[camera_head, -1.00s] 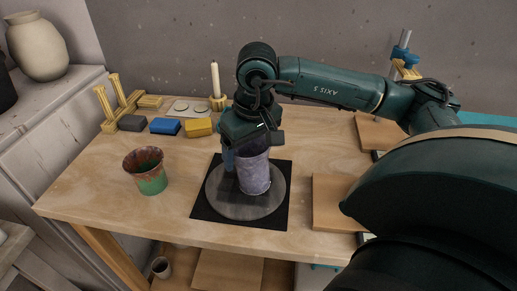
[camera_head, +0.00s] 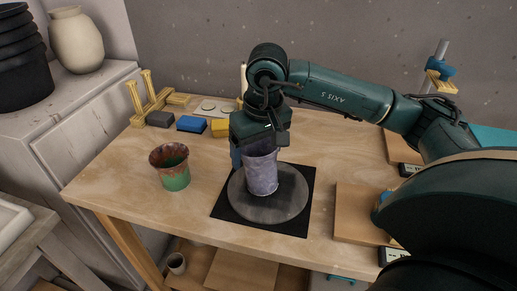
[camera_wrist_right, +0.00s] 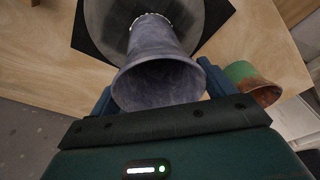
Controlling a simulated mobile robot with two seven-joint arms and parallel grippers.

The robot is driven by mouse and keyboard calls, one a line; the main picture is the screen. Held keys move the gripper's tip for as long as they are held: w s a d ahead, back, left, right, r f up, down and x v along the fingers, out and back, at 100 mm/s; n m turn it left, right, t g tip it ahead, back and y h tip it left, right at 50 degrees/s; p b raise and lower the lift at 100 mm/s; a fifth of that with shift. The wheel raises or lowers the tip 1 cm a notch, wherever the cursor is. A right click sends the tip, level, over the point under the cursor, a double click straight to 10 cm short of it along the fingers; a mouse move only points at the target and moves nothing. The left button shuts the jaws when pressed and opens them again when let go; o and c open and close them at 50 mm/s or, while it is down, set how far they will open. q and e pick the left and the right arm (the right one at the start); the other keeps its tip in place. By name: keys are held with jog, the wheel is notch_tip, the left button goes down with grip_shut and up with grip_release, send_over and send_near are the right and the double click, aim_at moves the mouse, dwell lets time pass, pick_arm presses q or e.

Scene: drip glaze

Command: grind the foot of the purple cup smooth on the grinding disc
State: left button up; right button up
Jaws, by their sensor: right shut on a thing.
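The purple cup (camera_head: 262,175) stands upright, its foot on the round grey grinding disc (camera_head: 288,199), left of the disc's middle. My right gripper (camera_head: 258,154) is shut on the purple cup, with a blue finger visible on its left side. In the right wrist view, the cup (camera_wrist_right: 155,42) shows its open rim toward the camera, between the blue fingers of the gripper (camera_wrist_right: 163,92). Pale specks show around its foot against the disc (camera_wrist_right: 204,18). Whether the foot presses on the disc is hard to tell. My left gripper is not in view.
The disc lies on a black mat (camera_head: 235,218) on the wooden table (camera_head: 120,190). A green and brown cup (camera_head: 172,170) stands to the left. Blue (camera_head: 191,124) and yellow (camera_head: 221,127) blocks sit behind. A wooden board (camera_head: 358,215) lies to the right.

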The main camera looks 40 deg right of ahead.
jog(key=shift+w+a, duration=0.65)
jog(key=shift+w, duration=0.15)
jog(key=shift+a+b, duration=0.3)
jog(key=shift+a, duration=0.15)
jog(key=shift+s+f, duration=0.1)
jog(key=shift+s, duration=0.05)
jog(key=shift+s+d+f+b, duration=0.1)
jog(key=shift+s+d+b, duration=0.5)
jog(key=shift+s+d, duration=0.35)
jog(key=shift+s, duration=0.2)
jog(key=shift+s+d+b, duration=0.6)
jog(key=shift+s+b, duration=0.05)
jog(key=shift+s+d+r+b, duration=0.2)
jog(key=shift+s+d+b, duration=0.45)
jog(key=shift+s+d, duration=0.35)
